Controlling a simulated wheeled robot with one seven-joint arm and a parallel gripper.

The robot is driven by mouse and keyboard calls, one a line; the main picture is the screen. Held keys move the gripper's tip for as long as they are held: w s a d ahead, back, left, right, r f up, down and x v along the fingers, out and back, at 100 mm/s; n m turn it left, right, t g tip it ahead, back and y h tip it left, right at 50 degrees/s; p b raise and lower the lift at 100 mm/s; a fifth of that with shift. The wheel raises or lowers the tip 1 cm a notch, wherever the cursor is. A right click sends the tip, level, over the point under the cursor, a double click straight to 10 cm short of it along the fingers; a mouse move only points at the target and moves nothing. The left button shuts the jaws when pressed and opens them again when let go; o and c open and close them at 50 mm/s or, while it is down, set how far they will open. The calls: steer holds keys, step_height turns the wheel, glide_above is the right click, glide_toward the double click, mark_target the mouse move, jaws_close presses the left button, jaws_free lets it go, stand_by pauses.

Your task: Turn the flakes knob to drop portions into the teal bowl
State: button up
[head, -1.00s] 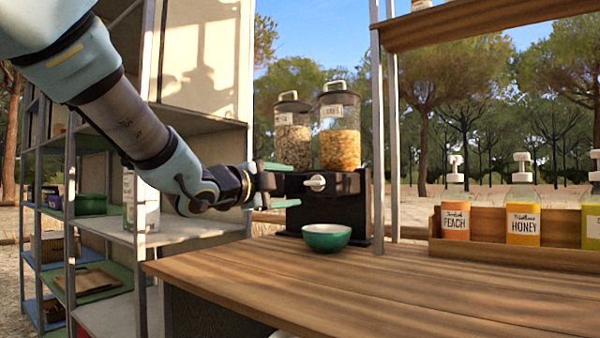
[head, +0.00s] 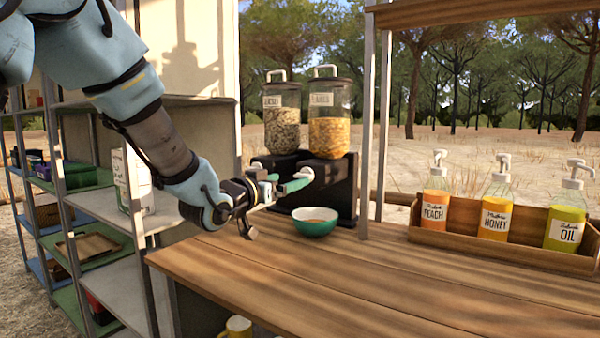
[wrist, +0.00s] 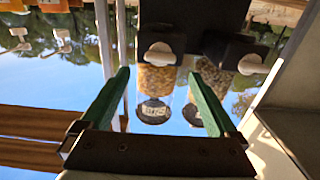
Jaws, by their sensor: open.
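The flakes dispenser (head: 329,137) is the right one of two clear canisters on a black stand, filled with orange flakes. Its pale flakes knob (head: 304,173) faces front; in the wrist view the knob (wrist: 158,54) lies ahead, between and just beyond my fingertips. My gripper (head: 287,182) is open, its green fingers just in front of the flakes knob. The wrist view shows the gripper (wrist: 158,74) empty, fingers spread apart.
A wooden rack (head: 470,247) holds labelled pump bottles at right. A metal post (head: 376,130) rises beside the stand. The counter's front (head: 350,285) is clear.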

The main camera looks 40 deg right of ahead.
mark_target(301, 176)
steer(key=p+x, duration=0.1)
steer(key=x, duration=0.5)
steer(key=shift+w+d, duration=0.1)
steer(key=shift+d, duration=0.2)
steer(key=c, duration=1.4)
steer(key=shift+f+m+b, duration=0.15)
steer(key=shift+m+b, duration=0.25)
steer(key=shift+b, duration=0.4)
steer(key=m+b, duration=0.5)
steer(key=b, duration=0.1)
steer(key=m+b, duration=0.6)
steer(key=b, duration=0.1)
steer(key=m+b, duration=0.5)
steer(key=b, duration=0.2)
steer(key=shift+s+f+m, duration=0.15)
steer(key=shift+s+m, duration=0.1)
steer(key=shift+m, duration=0.15)
